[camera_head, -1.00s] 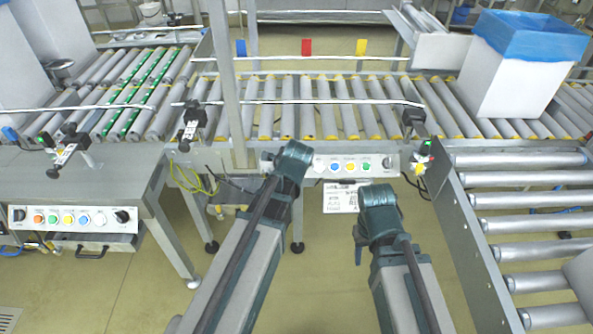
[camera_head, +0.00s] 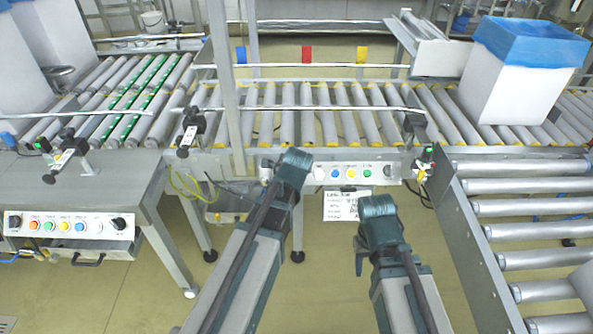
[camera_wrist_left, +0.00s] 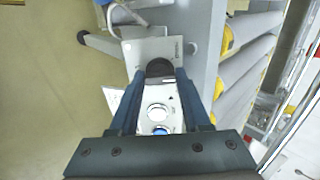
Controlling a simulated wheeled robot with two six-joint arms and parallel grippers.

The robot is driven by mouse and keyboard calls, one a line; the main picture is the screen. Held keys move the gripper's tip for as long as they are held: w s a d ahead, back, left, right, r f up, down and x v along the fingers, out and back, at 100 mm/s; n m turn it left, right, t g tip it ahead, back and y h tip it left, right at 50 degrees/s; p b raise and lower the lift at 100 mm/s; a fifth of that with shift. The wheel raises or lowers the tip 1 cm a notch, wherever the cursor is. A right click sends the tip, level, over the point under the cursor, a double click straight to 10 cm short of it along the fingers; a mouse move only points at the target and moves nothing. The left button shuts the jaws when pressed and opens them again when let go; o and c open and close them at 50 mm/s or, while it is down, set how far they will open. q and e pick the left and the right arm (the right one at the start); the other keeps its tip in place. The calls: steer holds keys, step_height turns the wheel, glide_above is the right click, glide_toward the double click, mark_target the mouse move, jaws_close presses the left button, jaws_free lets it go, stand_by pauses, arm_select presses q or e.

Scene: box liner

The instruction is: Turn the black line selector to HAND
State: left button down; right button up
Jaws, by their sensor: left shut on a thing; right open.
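The button panel (camera_head: 387,171) on the front of the middle conveyor carries a row of coloured buttons. My left gripper (camera_wrist_left: 159,72) is at the left part of this panel, and its arm hides that part in the head view. In the left wrist view the black selector (camera_wrist_left: 159,66) is between the fingertips, and the fingers are shut on it. The direction it points cannot be read. White and blue buttons (camera_wrist_left: 158,110) show between the fingers. My right gripper (camera_head: 361,256) is open and empty, below and in front of the panel; its fingers are partly hidden.
A second panel (camera_head: 70,226) with buttons and black knobs is on the left table. A white label card (camera_head: 341,207) hangs below the middle panel. A roller conveyor (camera_head: 533,204) is at the right. A white box with blue liner (camera_head: 515,85) stands at the back right.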

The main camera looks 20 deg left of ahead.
arm_select(q)
steer(key=shift+n, duration=0.4)
steer(key=n, duration=0.3)
steer(key=shift+n, duration=0.3)
steer(key=n, duration=0.4)
steer(key=shift+n, duration=0.4)
steer(key=c, duration=0.6)
jaws_free()
steer(key=shift+c, duration=0.2)
